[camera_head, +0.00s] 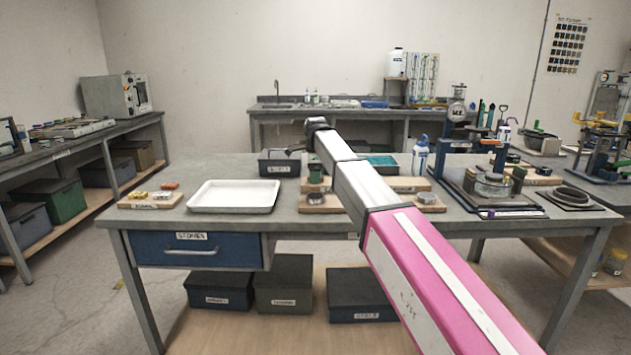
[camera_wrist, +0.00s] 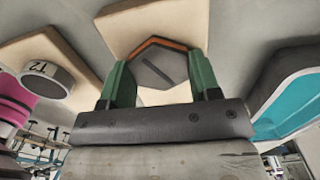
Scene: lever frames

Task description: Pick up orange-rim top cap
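In the wrist view, the orange-rim top cap (camera_wrist: 160,66) is a dark grey six-sided piece with a slot across its face and an orange edge along its far side. It lies on a pale wooden board (camera_wrist: 122,30). My gripper (camera_wrist: 160,72) has its two green fingers apart, one on each side of the cap. The near part of the cap reaches between them. Firm contact between fingers and cap is not visible. In the head view my arm reaches over the workbench (camera_head: 225,224), and I cannot clearly make out the cap or the fingers.
A round grey part marked on its side (camera_wrist: 48,78) sits on another board at left in the wrist view. A teal-lined tray (camera_wrist: 290,92) is close at right. In the head view, a white tray (camera_head: 234,208) and a fixture (camera_head: 491,190) stand on the bench.

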